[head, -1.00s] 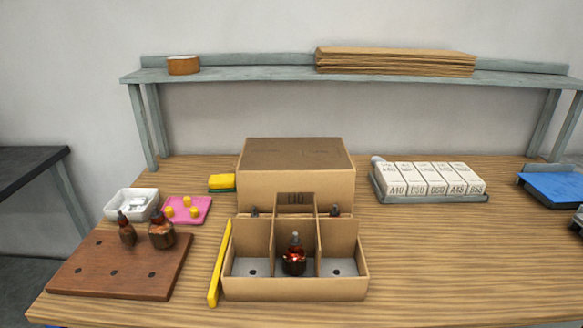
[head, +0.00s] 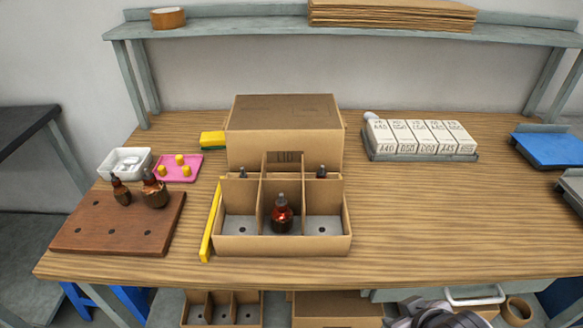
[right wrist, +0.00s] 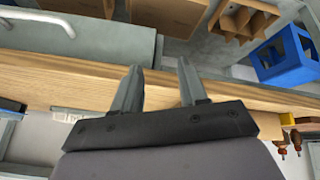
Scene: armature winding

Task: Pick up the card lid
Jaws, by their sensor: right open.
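The card lid (head: 285,113) appears to be the large brown card piece behind the divided card box, closed side up, with a dark-printed panel near its front. The divided card box (head: 283,245) stands open in front of it, with a dark brown bottle-like part (head: 282,215) in the middle compartment. Smaller dark parts show in the rear compartments. My right gripper (right wrist: 160,88) is open and empty in the right wrist view, by the table edge and away from the lid. My left gripper is in no view.
A brown board (head: 118,222) with two dark parts, a white tray (head: 125,172) and a pink mat (head: 180,168) are on the left. A yellow bar (head: 211,222) lies beside the box. White cartons (head: 420,138) stand at right. The right front table is clear.

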